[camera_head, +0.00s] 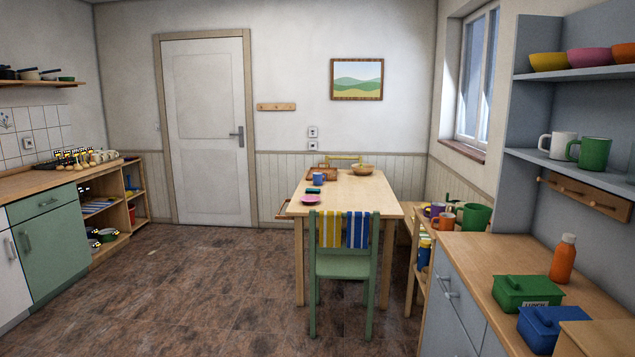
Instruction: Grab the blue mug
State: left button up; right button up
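A small blue mug (317,179) stands on the far part of the wooden dining table (365,197), across the room. It is upright, with a dark flat item (313,190) just in front of it and a pink plate (310,199) nearer to me. A brown tray or basket (323,173) is just behind it. Neither of my grippers is in view, so nothing shows of what they hold.
A green chair (343,262) with yellow and blue striped towels stands at the table's near side. A right counter (505,255) holds an orange bottle (562,260) and green and blue boxes. Floor (200,285) is clear left of the table.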

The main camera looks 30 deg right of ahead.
aim_at(316, 177)
jog(key=i+l+z, duration=0.1)
jog(key=i+z, duration=0.2)
jog(key=i, duration=0.2)
jog(key=i+l, duration=0.15)
jog(key=i, duration=0.5)
jog(key=i+l+z, duration=0.15)
jog(key=i, duration=0.5)
jog(key=i+l, duration=0.15)
jog(key=i, duration=0.45)
jog(key=i+j+u, duration=0.15)
jog(key=i, duration=1.25)
jog(key=i+j+u, duration=0.1)
jog(key=i, duration=1.3)
